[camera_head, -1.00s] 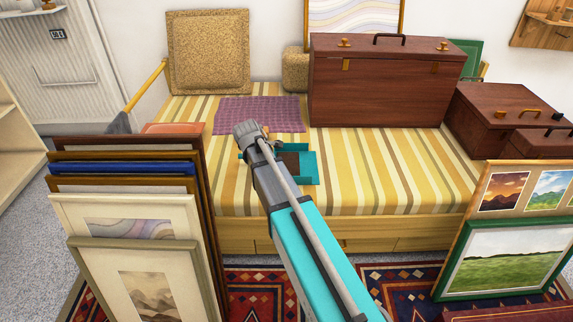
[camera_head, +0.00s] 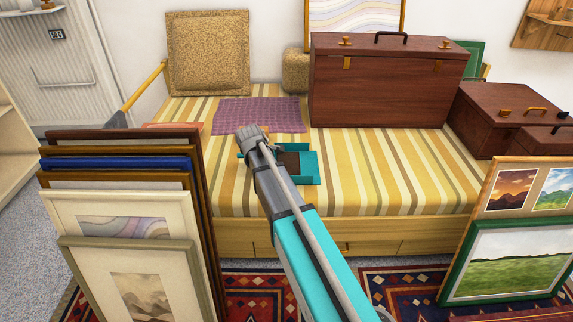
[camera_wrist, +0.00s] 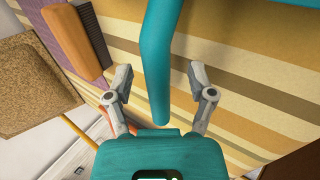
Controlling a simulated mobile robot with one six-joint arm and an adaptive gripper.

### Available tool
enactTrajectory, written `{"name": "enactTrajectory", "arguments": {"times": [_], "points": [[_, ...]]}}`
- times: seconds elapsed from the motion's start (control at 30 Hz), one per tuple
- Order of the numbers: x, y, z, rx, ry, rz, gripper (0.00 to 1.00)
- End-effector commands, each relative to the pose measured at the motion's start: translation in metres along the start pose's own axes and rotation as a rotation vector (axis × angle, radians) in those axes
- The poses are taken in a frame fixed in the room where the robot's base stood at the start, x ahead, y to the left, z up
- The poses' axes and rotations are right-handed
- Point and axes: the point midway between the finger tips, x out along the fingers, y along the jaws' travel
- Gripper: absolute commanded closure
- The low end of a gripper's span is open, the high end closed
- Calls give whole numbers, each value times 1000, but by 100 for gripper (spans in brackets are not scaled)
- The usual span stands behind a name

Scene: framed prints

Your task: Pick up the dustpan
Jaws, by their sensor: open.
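The teal dustpan (camera_head: 305,166) lies on the striped bed cover, partly hidden behind the end of my arm in the head view. A brown patch shows within its teal outline. In the wrist view its curved teal handle (camera_wrist: 157,65) passes between the two grey fingers of my gripper (camera_wrist: 158,78). The fingers are spread apart, one on each side of the handle, with a gap visible on both sides. In the head view my gripper (camera_head: 252,138) is above the dustpan's left side, and its fingers cannot be made out.
The bed (camera_head: 370,180) holds a purple cloth (camera_head: 260,115), a big brown case (camera_head: 385,88) and a tan cushion (camera_head: 208,55). Framed prints (camera_head: 125,220) stand at front left, others (camera_head: 525,240) at front right.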

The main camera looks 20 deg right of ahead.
Motion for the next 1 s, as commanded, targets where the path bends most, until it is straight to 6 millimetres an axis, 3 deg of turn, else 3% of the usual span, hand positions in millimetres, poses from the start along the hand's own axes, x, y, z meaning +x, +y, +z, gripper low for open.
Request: {"name": "enactTrajectory", "arguments": {"times": [0.33, 0.7, 1.0], "points": [[0, 0, 0, 0, 0, 0, 31], [0, 0, 1, 1, -1, 0, 100], [0, 0, 1, 1, -1, 0, 100]]}}
